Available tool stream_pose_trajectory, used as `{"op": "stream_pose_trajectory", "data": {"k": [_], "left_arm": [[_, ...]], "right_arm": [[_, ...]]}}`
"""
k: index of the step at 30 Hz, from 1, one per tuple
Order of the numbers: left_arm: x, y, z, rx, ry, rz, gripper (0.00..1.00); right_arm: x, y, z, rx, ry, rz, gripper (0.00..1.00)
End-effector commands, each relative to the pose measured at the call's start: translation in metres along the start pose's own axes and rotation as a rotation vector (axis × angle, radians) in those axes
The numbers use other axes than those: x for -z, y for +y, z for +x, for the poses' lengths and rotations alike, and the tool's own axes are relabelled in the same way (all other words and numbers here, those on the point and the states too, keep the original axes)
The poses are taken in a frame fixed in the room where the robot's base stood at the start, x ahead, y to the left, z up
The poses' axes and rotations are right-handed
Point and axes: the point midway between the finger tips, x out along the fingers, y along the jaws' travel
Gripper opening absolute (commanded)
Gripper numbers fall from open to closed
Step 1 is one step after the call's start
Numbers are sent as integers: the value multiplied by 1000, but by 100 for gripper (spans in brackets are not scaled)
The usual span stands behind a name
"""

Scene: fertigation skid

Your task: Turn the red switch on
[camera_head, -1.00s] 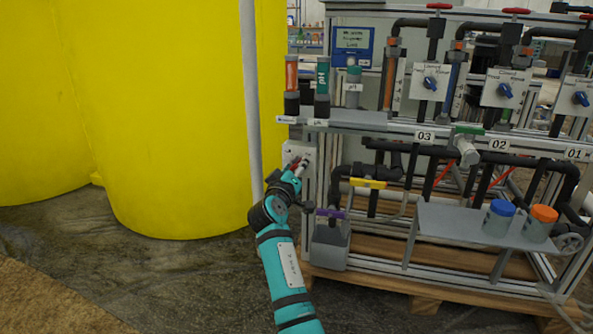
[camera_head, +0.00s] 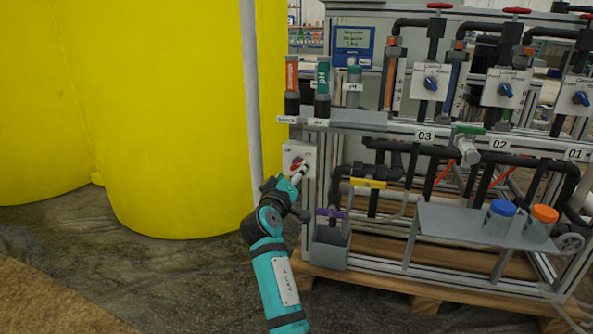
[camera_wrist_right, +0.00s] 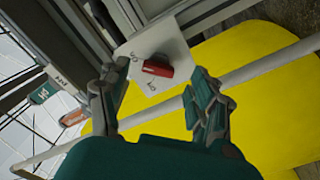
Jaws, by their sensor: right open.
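The red switch (camera_head: 297,164) sits on a pale square plate (camera_head: 306,153) at the left end of the skid frame. In the right wrist view the red switch (camera_wrist_right: 157,68) is a red knob on the white plate (camera_wrist_right: 150,42), with small markings on either side of it. My right gripper (camera_head: 298,174) is just in front of and below the switch in the head view. In the wrist view its two fingers (camera_wrist_right: 156,92) are apart, with the switch showing beyond the gap between them, and nothing is held. My left gripper is not in view.
A large yellow tank (camera_head: 180,120) and a pale vertical pipe (camera_head: 251,90) stand left of the switch. Probes (camera_head: 322,85) sit above it, and a grey box with a purple handle (camera_head: 331,235) lies below right. The dark floor at left is clear.

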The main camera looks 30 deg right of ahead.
Motion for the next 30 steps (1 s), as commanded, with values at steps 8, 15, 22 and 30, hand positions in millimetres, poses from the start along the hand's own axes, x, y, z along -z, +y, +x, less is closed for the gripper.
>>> {"op": "stream_pose_trajectory", "data": {"k": [8,15,22,30], "left_arm": [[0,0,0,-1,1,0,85],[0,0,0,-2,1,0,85],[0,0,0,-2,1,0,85],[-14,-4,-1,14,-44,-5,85]], "right_arm": [[-1,-1,-36,2,-1,1,63],[0,0,-38,0,-1,0,63],[0,0,-38,0,-1,0,63],[27,3,-52,52,151,34,63]]}}
